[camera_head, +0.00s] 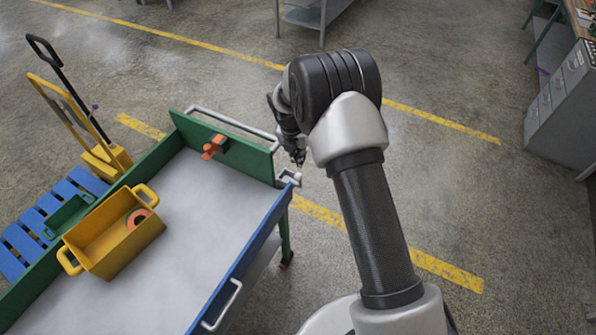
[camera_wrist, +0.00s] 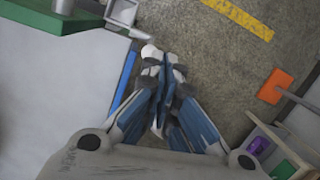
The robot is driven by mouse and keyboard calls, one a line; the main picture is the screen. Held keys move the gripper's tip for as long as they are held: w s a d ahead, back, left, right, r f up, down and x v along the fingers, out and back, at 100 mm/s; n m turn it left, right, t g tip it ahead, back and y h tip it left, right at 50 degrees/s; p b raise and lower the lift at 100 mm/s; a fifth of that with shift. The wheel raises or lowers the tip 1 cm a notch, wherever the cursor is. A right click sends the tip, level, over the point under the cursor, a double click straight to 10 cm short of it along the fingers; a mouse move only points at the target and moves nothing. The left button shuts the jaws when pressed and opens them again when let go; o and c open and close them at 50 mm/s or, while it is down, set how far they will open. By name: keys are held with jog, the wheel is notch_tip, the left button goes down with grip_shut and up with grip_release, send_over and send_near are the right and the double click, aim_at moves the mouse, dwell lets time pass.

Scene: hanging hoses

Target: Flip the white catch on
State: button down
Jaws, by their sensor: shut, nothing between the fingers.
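The white catch (camera_head: 290,179) is a small pale piece at the corner of the cart, where the green end panel meets the blue side rail. In the wrist view a white rounded piece (camera_wrist: 150,52) shows right at my fingertips; I take it to be part of the catch. My gripper (camera_head: 298,162) points down just above this corner, with its fingers together and nothing held. In the wrist view the gripper (camera_wrist: 163,62) is shut and partly covers the white piece. I cannot tell whether it touches it, nor which way the catch is flipped.
The cart's grey bed (camera_head: 190,225) holds a yellow bin (camera_head: 100,250) with an orange ring (camera_head: 138,218). An orange clamp-like piece (camera_head: 214,147) sits on the green panel (camera_head: 235,150). A yellow hand truck (camera_head: 105,155) stands left. Floor is open right of the cart.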

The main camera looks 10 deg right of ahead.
jog(key=shift+w+d+r, duration=0.15)
jog(key=shift+w+r, duration=0.05)
jog(key=shift+r, duration=0.35)
jog(key=shift+w+d+r, duration=0.15)
jog(key=shift+w+r, duration=0.05)
jog(key=shift+r, duration=0.35)
